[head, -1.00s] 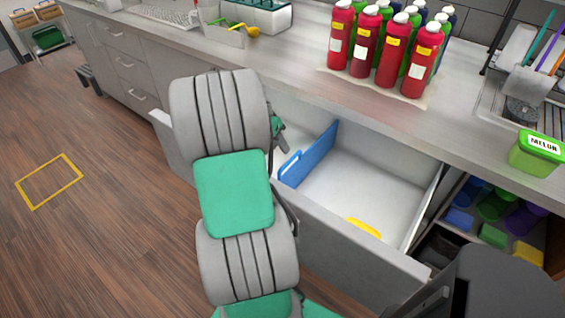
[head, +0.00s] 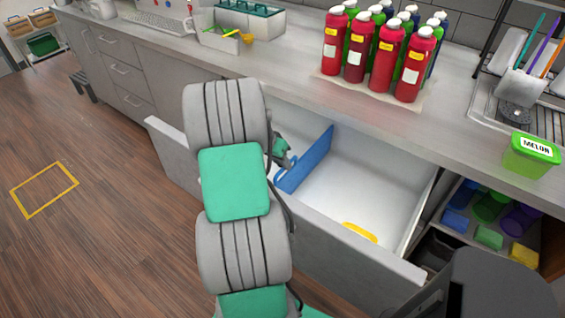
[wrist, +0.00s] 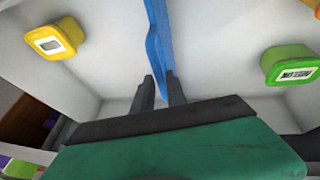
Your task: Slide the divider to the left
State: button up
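The blue divider (head: 305,160) stands upright across the open white drawer (head: 375,180), left of its middle in the head view. In the wrist view the divider (wrist: 160,45) runs from the top edge down to my fingertips. My gripper (wrist: 161,82) has its two dark fingers apart, one on each side of the divider's near end. I cannot see firm contact. In the head view my green gripper (head: 282,150) is at the divider's left side, partly hidden behind my arm.
A yellow-lidded tub (head: 360,232) lies in the drawer right of the divider; it also shows in the wrist view (wrist: 54,38). A green tub (wrist: 290,64) is on the divider's other side. Red bottles (head: 385,55) and a melon tub (head: 532,154) stand on the counter.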

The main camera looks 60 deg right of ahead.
grip_shut()
dwell(0.9)
